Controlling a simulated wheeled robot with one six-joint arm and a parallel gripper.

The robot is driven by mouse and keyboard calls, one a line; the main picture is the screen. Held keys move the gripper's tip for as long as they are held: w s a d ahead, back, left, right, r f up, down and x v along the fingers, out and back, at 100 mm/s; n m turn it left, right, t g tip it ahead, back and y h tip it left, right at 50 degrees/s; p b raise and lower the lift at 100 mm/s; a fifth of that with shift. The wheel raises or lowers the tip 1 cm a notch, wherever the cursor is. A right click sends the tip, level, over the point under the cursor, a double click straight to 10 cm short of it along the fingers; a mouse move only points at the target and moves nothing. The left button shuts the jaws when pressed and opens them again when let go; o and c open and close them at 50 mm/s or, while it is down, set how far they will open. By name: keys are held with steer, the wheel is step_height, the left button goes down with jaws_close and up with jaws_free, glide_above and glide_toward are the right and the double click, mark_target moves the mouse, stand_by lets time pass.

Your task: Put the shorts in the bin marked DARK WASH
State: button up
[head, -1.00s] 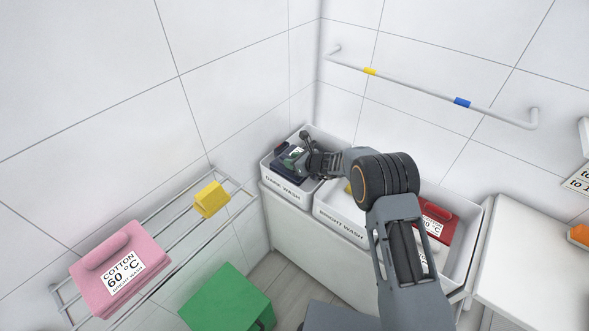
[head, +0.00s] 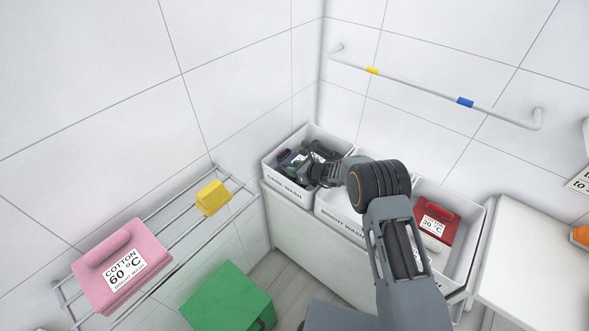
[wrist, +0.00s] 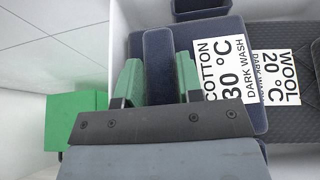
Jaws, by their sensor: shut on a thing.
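The shorts appear as a dark navy padded block (wrist: 212,35) with a raised handle and a label reading COTTON 30 °C DARK WASH. My gripper (wrist: 159,78) has its green fingers on both sides of that handle and is shut on it. In the head view my gripper (head: 312,160) is down at the bin marked DARK WASH (head: 286,187), within its rim. My wrist partly hides the shorts there. I cannot tell whether the shorts rest on what lies beneath.
A dark piece labelled WOOL 20 °C (wrist: 282,78) lies beside the shorts in the wrist view. The BRIGHT WASH bin (head: 338,222) stands to the right, then a bin with a red piece (head: 438,222). A rack (head: 160,220) at left bears a pink piece (head: 120,265) and a yellow one (head: 213,197).

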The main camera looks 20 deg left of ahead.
steer(key=o, duration=1)
steer(key=shift+o, duration=0.2)
steer(key=shift+r, duration=0.15)
steer(key=shift+r+p, duration=0.25)
steer(key=shift+p, duration=0.35)
steer(key=s+d+r+n+g+h+b, duration=0.1)
steer(key=s+d+r+n, duration=0.55)
steer(key=d+r, duration=0.25)
steer(key=s+d+r+n+g+h+b, duration=0.1)
steer(key=s+d+r+n+g+h, duration=0.1)
steer(key=s+d+r+n, duration=0.5)
steer(key=s+d+r+n+t+h, duration=0.1)
steer(key=s+d+r+n+h, duration=0.2)
steer(key=s+d, duration=0.5)
steer(key=s+d+r+n+t+h, duration=0.1)
steer(key=s+d+r+n+h, duration=0.3)
steer(key=s+d, duration=0.5)
steer(key=d+n+h, duration=0.1)
steer(key=d+n, duration=0.1)
steer(key=d, duration=0.1)
steer(key=shift+d+r+h, duration=0.2)
steer(key=shift+d+h, duration=0.1)
steer(key=shift+h, duration=0.1)
